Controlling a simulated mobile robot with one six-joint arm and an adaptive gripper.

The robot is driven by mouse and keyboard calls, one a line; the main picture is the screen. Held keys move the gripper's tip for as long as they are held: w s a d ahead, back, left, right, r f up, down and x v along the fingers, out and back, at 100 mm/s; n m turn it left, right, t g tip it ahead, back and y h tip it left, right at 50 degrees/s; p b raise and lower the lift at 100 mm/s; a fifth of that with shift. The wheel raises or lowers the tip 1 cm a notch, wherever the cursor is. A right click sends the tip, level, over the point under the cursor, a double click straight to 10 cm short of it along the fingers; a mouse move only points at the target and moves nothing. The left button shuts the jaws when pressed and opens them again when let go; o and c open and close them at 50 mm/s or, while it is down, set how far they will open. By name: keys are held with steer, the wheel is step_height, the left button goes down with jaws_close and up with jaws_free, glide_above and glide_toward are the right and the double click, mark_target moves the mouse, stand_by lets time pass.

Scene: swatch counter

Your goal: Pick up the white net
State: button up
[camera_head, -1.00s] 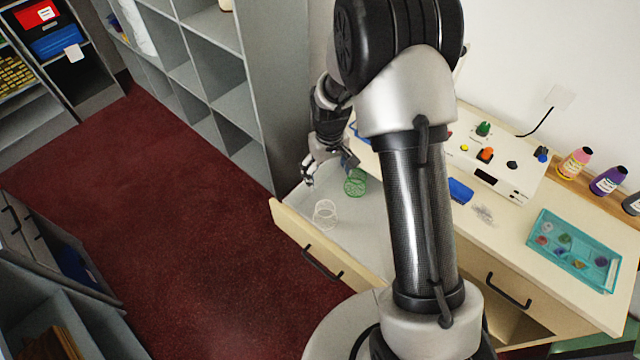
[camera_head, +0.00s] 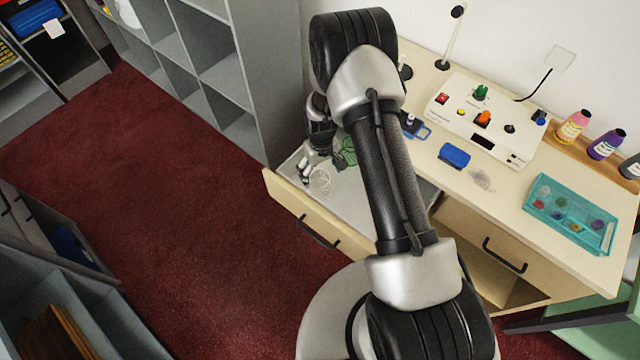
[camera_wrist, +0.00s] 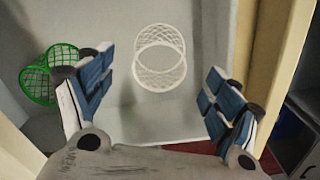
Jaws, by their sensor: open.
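The white net (camera_head: 321,182) is a small open mesh cylinder in the pulled-out drawer (camera_head: 283,193). In the wrist view the white net (camera_wrist: 160,58) lies ahead of my gripper (camera_wrist: 160,95), roughly centred between the two spread blue-padded fingers and apart from both. My gripper (camera_head: 320,168) is open and empty, over the drawer beside the white net in the head view. A green net (camera_wrist: 47,75) of similar shape lies to the left in the wrist view, near the left finger; it also shows in the head view (camera_head: 349,152), partly hidden by my arm.
The drawer's front panel (camera_head: 318,224) and side walls border the nets. A grey shelf unit (camera_head: 222,80) stands close to the left of my gripper. The counter holds a control box (camera_head: 487,118), a blue item (camera_head: 454,155) and a teal tray (camera_head: 570,216).

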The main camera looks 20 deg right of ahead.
mark_target(320, 179)
steer(key=f, duration=0.1)
steer(key=f+b, duration=0.1)
steer(key=f, duration=0.3)
steer(key=shift+w+a+f, duration=0.1)
steer(key=shift+w, duration=0.15)
steer(key=c, duration=0.8)
